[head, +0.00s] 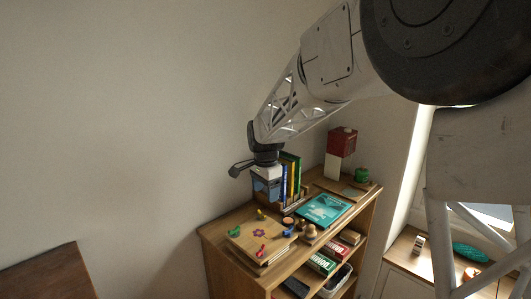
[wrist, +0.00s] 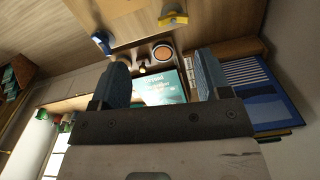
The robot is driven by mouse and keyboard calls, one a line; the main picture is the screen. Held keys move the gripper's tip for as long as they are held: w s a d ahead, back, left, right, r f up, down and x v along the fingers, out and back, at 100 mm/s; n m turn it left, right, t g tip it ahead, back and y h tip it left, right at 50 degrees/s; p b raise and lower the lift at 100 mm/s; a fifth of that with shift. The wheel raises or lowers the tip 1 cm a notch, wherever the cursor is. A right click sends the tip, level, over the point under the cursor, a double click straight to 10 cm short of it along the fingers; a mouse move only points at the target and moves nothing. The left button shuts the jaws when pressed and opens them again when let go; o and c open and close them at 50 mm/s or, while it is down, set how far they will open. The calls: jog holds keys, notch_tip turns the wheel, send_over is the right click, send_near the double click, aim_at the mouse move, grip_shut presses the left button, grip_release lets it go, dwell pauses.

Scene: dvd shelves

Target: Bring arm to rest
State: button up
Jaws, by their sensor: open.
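My arm reaches in from the upper right in the head view. My gripper (head: 268,196) hangs above the top of a wooden shelf unit (head: 215,229), in front of a row of upright books (head: 290,172). In the wrist view, the two blue fingers of my gripper (wrist: 160,82) stand wide apart with nothing held between them. Beyond them, a teal flat case (wrist: 165,88) lies on the shelf top, partly hidden by the fingers. The same teal case (head: 324,210) shows right of my gripper in the head view.
A wooden box (head: 250,236) with coloured pegs lies on the shelf top. A red and white block (head: 340,150) and a green pot (head: 361,175) stand at the back right. Cases (head: 322,263) fill the shelf below. The wall is bare at left.

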jog(key=s+d+r+n+t, duration=0.1)
jog(key=s+d+r+n, duration=0.4)
jog(key=s, duration=0.6)
jog(key=s+d+r, duration=0.2)
jog(key=s+d, duration=0.6)
jog(key=s, duration=0.2)
jog(key=s+d+f+n, duration=0.1)
jog(key=s+d+n, duration=0.1)
jog(key=s, duration=0.8)
jog(key=s+d+f+n+t, duration=0.1)
jog(key=s+d+f+n, duration=0.1)
jog(key=s, duration=0.8)
jog(key=shift+s+d+n, duration=0.35)
jog(key=shift+d+n, duration=0.35)
jog(key=shift+d, duration=0.25)
jog(key=shift+c, duration=0.3)
